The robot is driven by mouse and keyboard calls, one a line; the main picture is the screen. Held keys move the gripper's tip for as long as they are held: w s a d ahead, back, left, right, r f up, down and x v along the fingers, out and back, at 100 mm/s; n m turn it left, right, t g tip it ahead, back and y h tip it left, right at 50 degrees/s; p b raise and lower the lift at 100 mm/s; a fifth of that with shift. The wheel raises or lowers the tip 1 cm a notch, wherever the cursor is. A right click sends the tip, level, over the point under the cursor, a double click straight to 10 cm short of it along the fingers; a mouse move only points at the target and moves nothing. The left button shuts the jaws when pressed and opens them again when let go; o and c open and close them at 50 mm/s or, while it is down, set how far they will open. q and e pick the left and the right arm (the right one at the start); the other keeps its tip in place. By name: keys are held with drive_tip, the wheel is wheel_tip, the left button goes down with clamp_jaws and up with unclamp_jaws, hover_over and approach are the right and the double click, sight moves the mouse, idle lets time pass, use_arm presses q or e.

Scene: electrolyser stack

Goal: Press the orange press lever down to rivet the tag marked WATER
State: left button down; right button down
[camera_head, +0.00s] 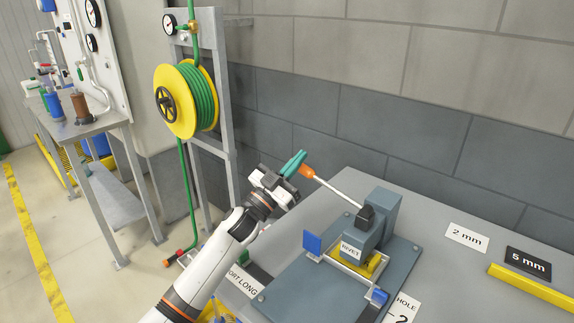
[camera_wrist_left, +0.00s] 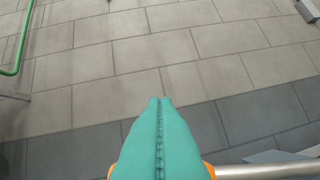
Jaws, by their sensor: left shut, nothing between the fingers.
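The rivet press (camera_head: 384,215) stands on a blue-grey base plate on the table and bears a RIVET label. Its lever, a pale rod with an orange grip (camera_head: 306,171), slants up to the left from the press head. My left gripper (camera_head: 296,160) has its teal fingers shut with nothing between them, at the grip's outer end. In the left wrist view the shut fingers (camera_wrist_left: 158,135) cover most of the orange grip (camera_wrist_left: 208,169), and the rod (camera_wrist_left: 265,170) runs off to the right. I cannot tell whether they touch. A yellow piece (camera_head: 371,266) lies under the press head; no WATER marking is readable.
Blue blocks (camera_head: 312,243) sit at the fixture's ends. Labels for 2 mm (camera_head: 467,237) and 5 mm (camera_head: 528,264) and a yellow bar (camera_head: 533,286) lie at the right. A hose reel (camera_head: 203,97) stands behind my left arm; a brick wall backs the table.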

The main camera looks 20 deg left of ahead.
use_arm(q)
drive_tip(key=shift+w+a+f, duration=0.1)
drive_tip(key=shift+f, duration=0.4)
drive_tip(key=shift+w+a+f, duration=0.1)
drive_tip(key=shift+f, duration=0.4)
wheel_tip(320, 180, down, 7)
drive_tip(key=n+t+y+b, duration=0.1)
drive_tip(key=n+y+b, duration=0.1)
drive_tip(key=n+y, duration=0.2)
drive_tip(key=n, duration=0.3)
drive_tip(key=shift+a+r+t+y, duration=0.2)
drive_tip(key=shift+a+t+y, duration=0.1)
drive_tip(key=shift+a+t, duration=0.1)
drive_tip(key=shift+w+r, duration=0.1)
